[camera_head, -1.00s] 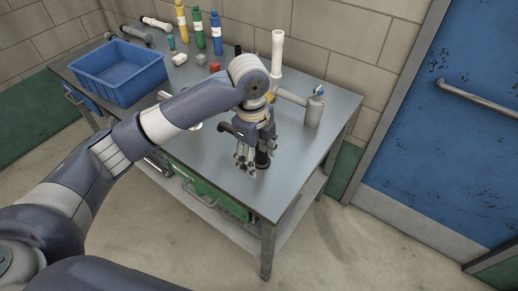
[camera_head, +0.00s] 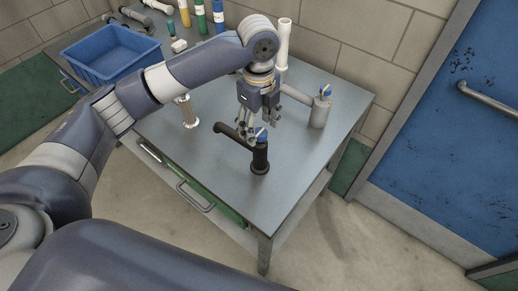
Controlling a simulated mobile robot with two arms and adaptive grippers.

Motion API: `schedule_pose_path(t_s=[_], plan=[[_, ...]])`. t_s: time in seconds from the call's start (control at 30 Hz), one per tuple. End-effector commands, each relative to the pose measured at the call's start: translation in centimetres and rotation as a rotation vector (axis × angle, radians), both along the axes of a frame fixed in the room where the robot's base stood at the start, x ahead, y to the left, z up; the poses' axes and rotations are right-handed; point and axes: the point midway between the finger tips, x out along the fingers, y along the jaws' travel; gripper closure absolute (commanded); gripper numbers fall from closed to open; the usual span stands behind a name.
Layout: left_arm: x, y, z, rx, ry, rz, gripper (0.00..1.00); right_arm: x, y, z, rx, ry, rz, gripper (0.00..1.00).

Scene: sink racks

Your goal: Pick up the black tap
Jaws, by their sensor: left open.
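The black tap (camera_head: 260,158) stands upright on the grey metal table near its front right. Its spout points left, and a blue and white piece sits on its top. My left gripper (camera_head: 249,129) is open with its fingers pointing down, just above and behind the tap in the picture. The fingertips overlap the spout and top in view; I cannot tell whether they touch. My right gripper is not in view.
A grey tap with a blue top (camera_head: 320,108) stands to the right. A chrome tap (camera_head: 187,111) is to the left, partly behind my arm. A white pipe (camera_head: 283,42) and a blue bin (camera_head: 110,55) stand further back. The table's front is clear.

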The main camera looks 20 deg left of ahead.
Motion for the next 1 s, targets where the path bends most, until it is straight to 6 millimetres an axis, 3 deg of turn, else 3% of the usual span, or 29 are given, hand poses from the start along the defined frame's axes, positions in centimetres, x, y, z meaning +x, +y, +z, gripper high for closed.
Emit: schedule_pose_path(t_s=[0.2, 0.33, 0.73, 1.0], plan=[[-0.1, 0.0, -3.4, 0.001, 0.005, 0.001, 0.42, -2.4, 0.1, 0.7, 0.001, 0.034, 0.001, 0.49], [-0.1, 0.0, -4.4, 0.001, 0.003, 0.000, 0.42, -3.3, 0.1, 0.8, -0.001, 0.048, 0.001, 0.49], [0.0, -0.5, -9.2, 0.001, 0.003, 0.000, 0.42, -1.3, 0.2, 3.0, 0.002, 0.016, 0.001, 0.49], [0.0, -0.5, -9.8, 0.001, 0.000, -0.001, 0.42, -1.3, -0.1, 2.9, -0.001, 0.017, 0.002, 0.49]])
